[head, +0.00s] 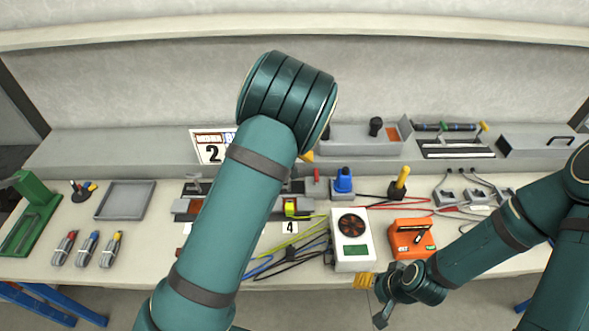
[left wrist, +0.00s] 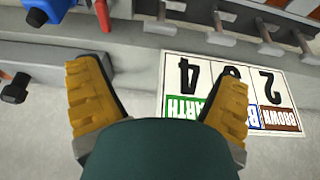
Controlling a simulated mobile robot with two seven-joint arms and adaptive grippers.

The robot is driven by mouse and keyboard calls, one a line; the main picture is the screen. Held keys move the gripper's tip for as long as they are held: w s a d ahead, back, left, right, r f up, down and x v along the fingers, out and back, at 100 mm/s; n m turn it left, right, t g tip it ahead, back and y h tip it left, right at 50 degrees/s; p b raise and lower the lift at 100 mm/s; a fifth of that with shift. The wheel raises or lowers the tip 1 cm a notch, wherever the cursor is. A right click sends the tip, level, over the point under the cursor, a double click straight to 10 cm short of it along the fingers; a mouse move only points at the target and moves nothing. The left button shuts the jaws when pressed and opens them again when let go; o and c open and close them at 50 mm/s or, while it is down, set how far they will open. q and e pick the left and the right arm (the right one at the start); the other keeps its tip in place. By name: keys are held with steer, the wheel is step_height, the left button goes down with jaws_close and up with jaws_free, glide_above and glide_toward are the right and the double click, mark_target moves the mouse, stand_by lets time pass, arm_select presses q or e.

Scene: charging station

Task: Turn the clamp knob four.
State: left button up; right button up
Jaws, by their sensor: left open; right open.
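A grey clamp block (head: 188,207) stands mid-bench, largely covered by my left arm. A small card marked 4 (head: 290,227) lies in front of it, below a yellow-green piece (head: 291,207). In the left wrist view, several grey T-shaped bars (left wrist: 219,25) stick out along the top; I cannot tell which is clamp knob four. My left gripper (left wrist: 160,80) is open and empty, its yellow fingers apart over the bench near a numbered card (left wrist: 232,95). My left gripper is mostly hidden behind my arm in the head view. My right gripper (head: 370,300) is open and empty at the bench's front edge.
A white meter with a fan (head: 352,240) and an orange device (head: 412,239) stand near my right gripper. Loose coloured wires (head: 300,245) lie left of the meter. A grey tray (head: 125,200) and a green stand (head: 33,215) are at left. A blue part (head: 343,181) stands behind the meter.

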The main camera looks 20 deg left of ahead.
arm_select(q)
steer(key=x, duration=1.2)
steer(key=shift+f, duration=0.4)
steer(key=shift+w, duration=0.1)
steer(key=c, duration=1.2)
